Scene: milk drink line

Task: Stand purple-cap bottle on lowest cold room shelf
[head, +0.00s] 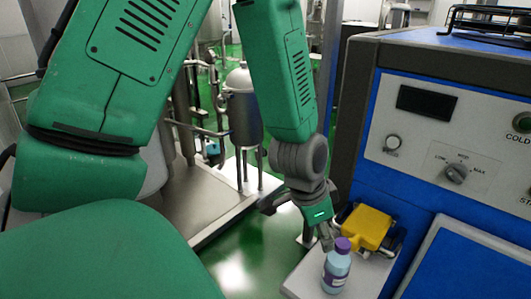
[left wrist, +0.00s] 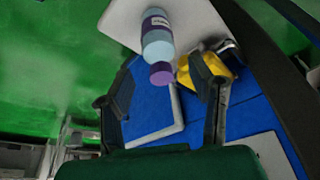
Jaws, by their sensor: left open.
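The purple-cap bottle (head: 337,270), pale blue with a purple label band, stands upright on a light grey ledge (head: 302,284) in the head view. My left gripper (head: 318,226) is just above and behind it. In the left wrist view the bottle (left wrist: 157,38) shows with its cap towards my open left gripper (left wrist: 164,88). The cap appears between the two fingertips, and no finger visibly touches it. My right gripper is not in view. I cannot make out a cold room shelf.
A yellow item with dark parts (head: 366,227) lies close to the bottle's right. A blue machine (head: 450,130) with a knob panel fills the right side. A metal vessel (head: 243,110) stands behind on green floor, beside a steel platform (head: 215,205).

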